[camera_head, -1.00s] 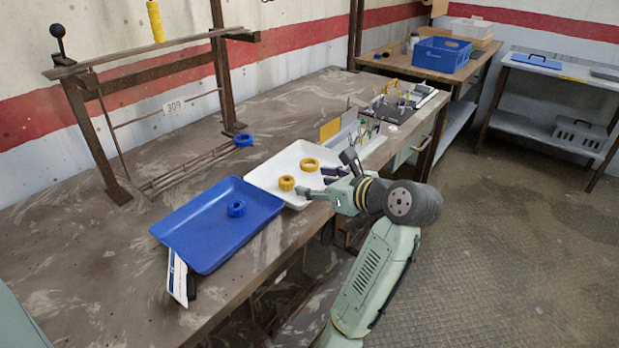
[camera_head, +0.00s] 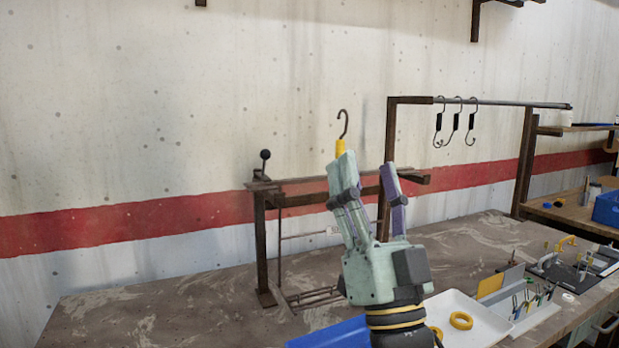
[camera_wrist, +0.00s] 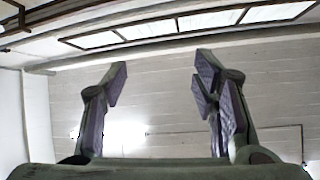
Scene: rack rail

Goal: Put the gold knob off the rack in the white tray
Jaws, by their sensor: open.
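The rack (camera_head: 300,187) stands on the bench in the head view. A black ball knob (camera_head: 265,155) is on its left end. A yellow cylindrical piece with a dark hook above it (camera_head: 340,147) shows over the rack, partly hidden by my gripper. I cannot tell if it is the gold knob. My gripper (camera_head: 367,170) points up in front of the rack, open and empty; its spread fingers also show in the wrist view (camera_wrist: 162,75). The white tray (camera_head: 485,325) is at lower right, partly hidden by my arm, with gold rings (camera_head: 461,320) in it.
A blue tray (camera_head: 335,334) shows at the bottom edge. A rail with several black hooks (camera_head: 456,120) is right of the rack. A tool holder (camera_head: 515,298) is beside the white tray. The bench left of the rack is clear.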

